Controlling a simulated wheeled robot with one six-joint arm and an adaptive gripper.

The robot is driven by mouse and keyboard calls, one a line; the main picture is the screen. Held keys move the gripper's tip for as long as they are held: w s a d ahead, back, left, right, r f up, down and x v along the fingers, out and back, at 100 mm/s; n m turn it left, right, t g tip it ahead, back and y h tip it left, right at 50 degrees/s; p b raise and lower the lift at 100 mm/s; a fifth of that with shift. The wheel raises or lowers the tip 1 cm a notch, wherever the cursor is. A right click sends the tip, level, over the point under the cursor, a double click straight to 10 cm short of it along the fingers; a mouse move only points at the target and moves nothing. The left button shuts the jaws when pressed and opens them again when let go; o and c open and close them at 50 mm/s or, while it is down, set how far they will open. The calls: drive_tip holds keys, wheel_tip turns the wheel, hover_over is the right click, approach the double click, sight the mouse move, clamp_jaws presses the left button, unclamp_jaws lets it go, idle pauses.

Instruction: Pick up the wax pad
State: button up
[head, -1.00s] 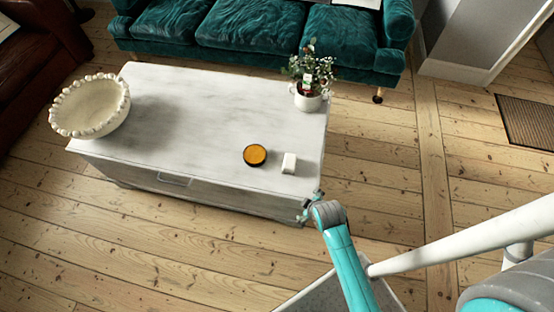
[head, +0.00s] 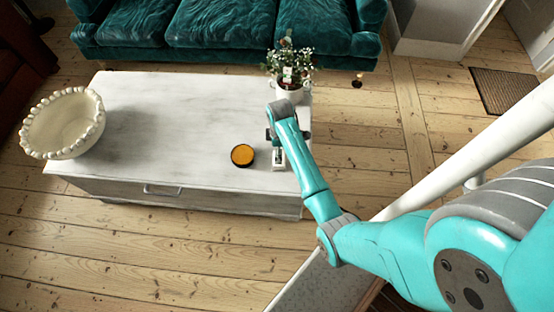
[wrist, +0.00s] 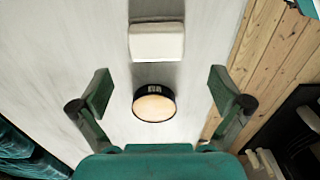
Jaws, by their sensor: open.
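The wax pad (head: 242,155) appears to be the round, orange-topped disc with a black rim on the white table. In the wrist view the pad (wrist: 154,104) looks paler, with a small label on its dark side. It appears between the two finger lines, below them. My gripper (head: 276,138) is open and empty above the table, right of the pad in the head view. In the wrist view its fingers (wrist: 158,90) are spread wide, touching nothing. The gripper partly hides a small white block (head: 279,167) in the head view.
The white block (wrist: 157,41) lies close to the pad. The white table (head: 150,110) also bears a beaded bowl (head: 62,123) at left and a potted plant (head: 289,68) behind the gripper. A teal sofa (head: 225,35) stands behind. The table's middle is clear.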

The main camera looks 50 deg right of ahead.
drive_tip(key=shift+w+d+f, duration=0.1)
drive_tip(key=shift+f, duration=2)
drive_tip(key=shift+w+d+f, duration=0.1)
drive_tip(key=shift+f, duration=1.95)
drive_tip(key=c, duration=1.1)
